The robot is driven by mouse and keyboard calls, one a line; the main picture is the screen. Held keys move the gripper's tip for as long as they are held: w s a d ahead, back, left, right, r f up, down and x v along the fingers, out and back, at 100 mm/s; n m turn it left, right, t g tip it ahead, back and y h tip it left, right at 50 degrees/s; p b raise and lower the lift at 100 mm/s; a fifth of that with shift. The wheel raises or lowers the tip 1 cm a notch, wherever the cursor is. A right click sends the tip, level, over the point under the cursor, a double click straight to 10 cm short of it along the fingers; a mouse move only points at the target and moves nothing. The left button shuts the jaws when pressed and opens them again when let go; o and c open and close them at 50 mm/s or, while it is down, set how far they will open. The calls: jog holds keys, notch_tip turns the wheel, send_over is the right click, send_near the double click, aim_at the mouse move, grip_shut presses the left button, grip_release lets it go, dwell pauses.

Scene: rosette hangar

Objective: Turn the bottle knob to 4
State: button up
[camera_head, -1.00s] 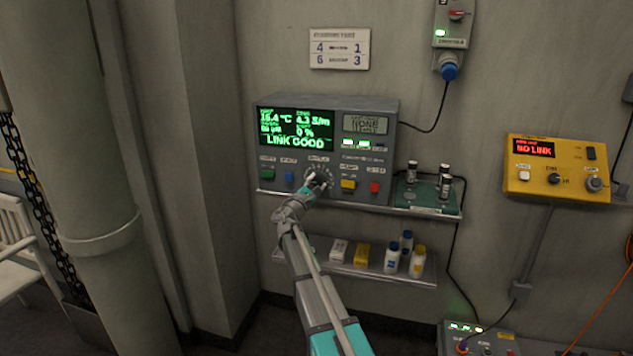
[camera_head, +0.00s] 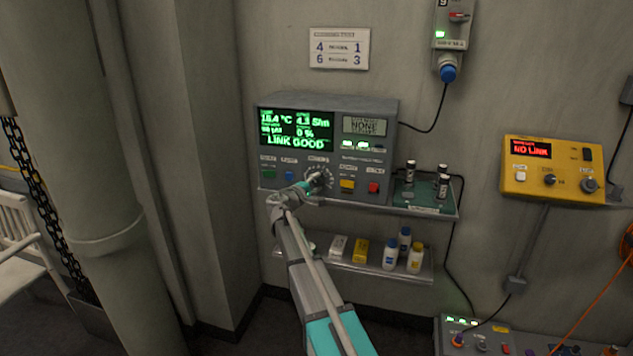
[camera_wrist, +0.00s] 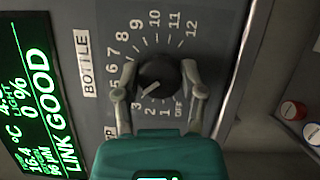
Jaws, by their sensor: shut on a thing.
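The bottle knob (camera_wrist: 160,76) is a round black dial with a white pointer line, set on a grey panel under the label BOTTLE. In the wrist view its pointer faces the lower left, toward the 3-to-4 part of the scale. The 4 is hidden by a finger. My gripper (camera_wrist: 158,70) is shut on the knob, one finger on each side. In the head view the gripper (camera_head: 318,182) reaches the knob on the front of the grey console (camera_head: 390,109), and partly hides it.
The console screen (camera_head: 296,131) reads LINK GOOD. A green button (camera_head: 269,173), a yellow button (camera_head: 347,186) and a red button (camera_head: 374,188) flank the knob. A green tray with vials (camera_head: 424,208) stands to the right. Bottles and boxes stand on the lower shelf (camera_head: 375,270).

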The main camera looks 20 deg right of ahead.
dwell(0.4)
jog(key=o, duration=1.1)
jog(key=shift+o, duration=0.2)
jog(key=shift+f, duration=0.1)
